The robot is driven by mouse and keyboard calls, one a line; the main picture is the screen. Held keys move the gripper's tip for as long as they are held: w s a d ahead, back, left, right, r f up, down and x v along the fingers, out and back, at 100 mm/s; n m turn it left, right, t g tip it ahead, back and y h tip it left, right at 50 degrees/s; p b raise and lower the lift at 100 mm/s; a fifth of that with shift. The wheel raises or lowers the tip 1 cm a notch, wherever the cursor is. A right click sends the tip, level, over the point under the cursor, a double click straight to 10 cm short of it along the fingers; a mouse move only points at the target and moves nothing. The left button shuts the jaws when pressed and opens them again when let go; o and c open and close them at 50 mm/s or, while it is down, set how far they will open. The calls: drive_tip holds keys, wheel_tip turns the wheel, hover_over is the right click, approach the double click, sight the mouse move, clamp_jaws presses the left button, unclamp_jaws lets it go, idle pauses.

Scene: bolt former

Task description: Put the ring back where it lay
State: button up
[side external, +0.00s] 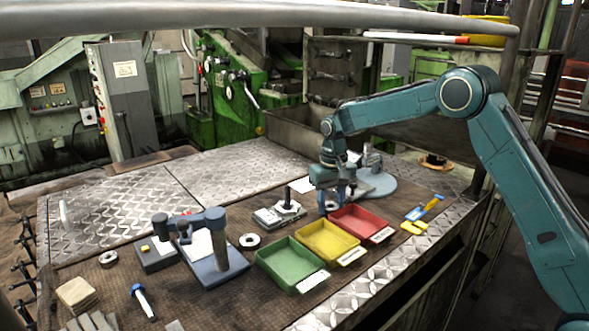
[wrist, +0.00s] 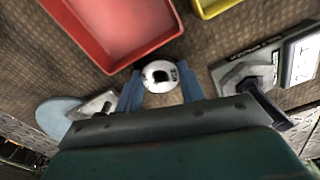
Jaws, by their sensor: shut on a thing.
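My gripper (side external: 334,203) points down at the bench behind the red and yellow trays in the side view. In the wrist view its two blue fingers (wrist: 160,88) are shut on a pale ring (wrist: 160,65) with a dark hole. In the side view the held ring is mostly hidden by the fingers. I cannot tell whether it touches the brown mat.
Red (side external: 375,219), yellow (side external: 338,256) and green (side external: 305,277) trays stand in a row. A fixture with a dark post (side external: 280,216) is left of my gripper; a round blue-grey base (side external: 380,190) is right. A blue-grey press (side external: 217,268) stands left of the green tray.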

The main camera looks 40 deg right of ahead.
sight(332, 208)
drive_tip(key=o, duration=1.1)
wheel_tip(332, 208, up, 14)
drive_tip(key=shift+f, duration=0.1)
idle(0.4)
drive_tip(key=s+a+n+t, duration=0.1)
drive_tip(key=s+t, duration=0.1)
drive_tip(key=s, duration=1)
drive_tip(key=s+a+r+n+t, duration=0.1)
drive_tip(key=s+a, duration=0.1)
drive_tip(key=s, duration=1)
drive_tip(key=s+a+n+t, duration=0.1)
drive_tip(key=s+a+t, duration=0.1)
drive_tip(key=s, duration=1)
drive_tip(key=shift+s+r+t, duration=0.3)
drive_tip(key=shift+r, duration=0.1)
